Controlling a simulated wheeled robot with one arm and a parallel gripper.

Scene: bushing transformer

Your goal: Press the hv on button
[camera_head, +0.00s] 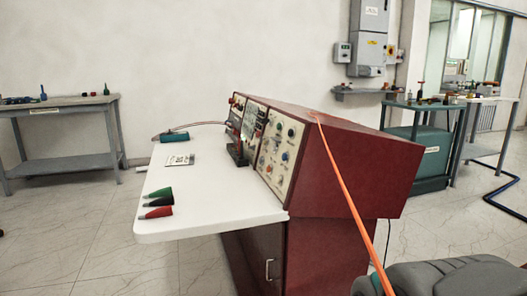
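The dark red control console (350,165) stands in the middle, with a white worktop (215,200) in front. Its sloped cream panel (278,152) carries meters, knobs and several small coloured buttons, seen at a steep angle. A red and a blue control show low on the near section. The labels are too small to read, so I cannot tell which is the hv on button.
Green, black and red cones (158,202) lie on the worktop's near left corner. An orange cable (352,205) runs from the console top to the lower right. A dark grey padded shape (450,278) fills the bottom right corner. The floor at left is clear.

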